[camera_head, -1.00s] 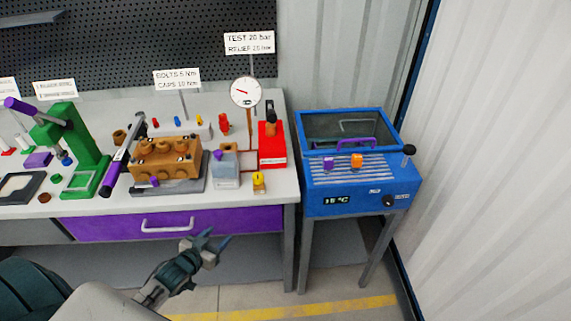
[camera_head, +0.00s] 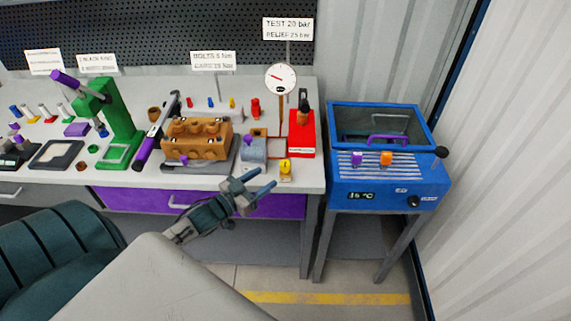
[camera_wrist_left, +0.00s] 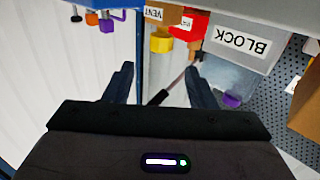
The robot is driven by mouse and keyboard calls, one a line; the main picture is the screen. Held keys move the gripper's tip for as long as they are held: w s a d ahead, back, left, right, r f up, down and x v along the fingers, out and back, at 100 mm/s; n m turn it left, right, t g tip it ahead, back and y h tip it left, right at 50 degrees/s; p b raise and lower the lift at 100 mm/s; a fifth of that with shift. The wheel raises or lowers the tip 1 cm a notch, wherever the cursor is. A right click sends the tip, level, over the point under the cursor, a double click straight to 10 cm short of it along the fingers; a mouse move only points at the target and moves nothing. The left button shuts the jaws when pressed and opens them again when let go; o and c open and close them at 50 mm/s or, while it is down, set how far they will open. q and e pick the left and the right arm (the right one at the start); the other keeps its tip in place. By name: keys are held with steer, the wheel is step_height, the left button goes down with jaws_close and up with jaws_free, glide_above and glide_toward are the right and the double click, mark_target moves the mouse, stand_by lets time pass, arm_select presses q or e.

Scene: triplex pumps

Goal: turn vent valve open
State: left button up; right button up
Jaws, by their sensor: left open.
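In the left wrist view the yellow knob (camera_wrist_left: 161,43) hangs below a tan part with a VENT label (camera_wrist_left: 153,14). My left gripper (camera_head: 268,179) is open and empty, in front of the bench edge, just left of and below the knob. In the left wrist view the open fingers (camera_wrist_left: 160,69) have the knob beyond them, roughly centred between the tips, with a visible gap. My right gripper is not in view.
A red hand pump (camera_head: 302,131) stands behind right of the knob, and a pressure gauge (camera_head: 280,78) behind it. An orange pump block (camera_head: 196,139) is to the left. The blue bath (camera_head: 382,190) stands right of the bench. A purple drawer (camera_head: 140,200) is below.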

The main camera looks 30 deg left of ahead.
mark_target(282, 165)
arm_select(q)
steer(key=p+x, duration=0.2)
steer(key=x, duration=0.2)
steer(key=p+x, duration=0.2)
steer(key=x, duration=0.2)
steer(key=shift+w+a+r, duration=0.1)
steer(key=shift+w+r, duration=0.1)
steer(key=shift+w+d+f+p, duration=0.2)
steer(key=shift+w+p, duration=0.1)
steer(key=shift+w, duration=0.25)
steer(key=c, duration=1)
steer(key=shift+o, duration=0.2)
